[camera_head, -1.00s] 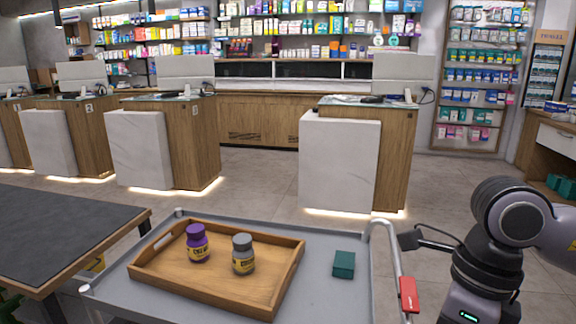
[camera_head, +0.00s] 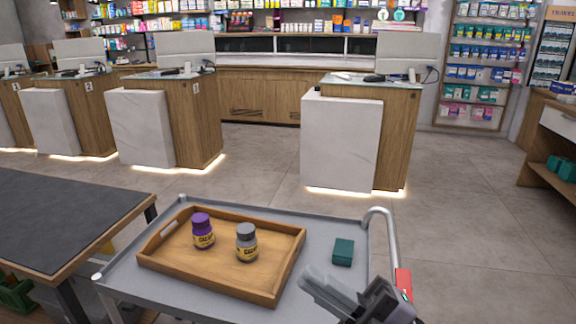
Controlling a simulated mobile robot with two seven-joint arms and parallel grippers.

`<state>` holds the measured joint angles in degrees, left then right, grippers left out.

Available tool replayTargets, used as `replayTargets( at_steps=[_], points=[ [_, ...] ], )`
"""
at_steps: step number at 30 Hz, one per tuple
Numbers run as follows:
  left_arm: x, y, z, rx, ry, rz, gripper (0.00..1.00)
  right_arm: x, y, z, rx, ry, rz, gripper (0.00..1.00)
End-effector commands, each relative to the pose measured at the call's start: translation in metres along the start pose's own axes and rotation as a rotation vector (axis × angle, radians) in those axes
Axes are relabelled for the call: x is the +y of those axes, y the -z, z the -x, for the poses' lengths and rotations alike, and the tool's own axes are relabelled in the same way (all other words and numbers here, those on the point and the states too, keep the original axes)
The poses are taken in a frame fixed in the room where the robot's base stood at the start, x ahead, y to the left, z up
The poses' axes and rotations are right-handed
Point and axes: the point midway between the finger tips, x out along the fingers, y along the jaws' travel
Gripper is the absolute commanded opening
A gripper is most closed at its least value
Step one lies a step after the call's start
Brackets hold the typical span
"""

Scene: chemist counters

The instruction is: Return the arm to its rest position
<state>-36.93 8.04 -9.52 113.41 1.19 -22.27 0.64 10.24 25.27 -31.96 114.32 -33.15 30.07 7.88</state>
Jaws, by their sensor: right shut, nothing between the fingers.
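My right gripper (camera_head: 345,298) shows at the bottom, right of centre, over the near right part of the grey cart (camera_head: 318,226). It is shut and empty, apart from the things on the cart as seen here. The rest of my right arm is outside the picture. My left gripper is not in view. A wooden tray (camera_head: 205,275) sits on the cart and holds a purple bottle (camera_head: 203,232) and a grey bottle (camera_head: 247,243), both upright. A small dark green box (camera_head: 343,252) lies on the cart to the right of the tray.
The cart's handle (camera_head: 390,240) with a red part rises at its right side. A dark-topped table (camera_head: 65,215) stands close on the left. Counters (camera_head: 340,145) stand farther back. The floor (camera_head: 470,220) on the right is open.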

Motion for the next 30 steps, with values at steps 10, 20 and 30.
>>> replayTargets(
  at_steps=[10, 20, 30],
  points=[
    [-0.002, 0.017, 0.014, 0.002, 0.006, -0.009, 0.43, -0.051, -0.092, 0.127, -0.779, -0.279, -0.489, 0.00],
    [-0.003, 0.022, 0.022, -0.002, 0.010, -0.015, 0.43, -0.158, -0.067, 0.284, -1.414, -0.351, -0.898, 0.00],
    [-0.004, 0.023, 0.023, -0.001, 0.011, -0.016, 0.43, -0.182, -0.048, 0.316, -1.542, -0.352, -0.987, 0.00]
  ],
)
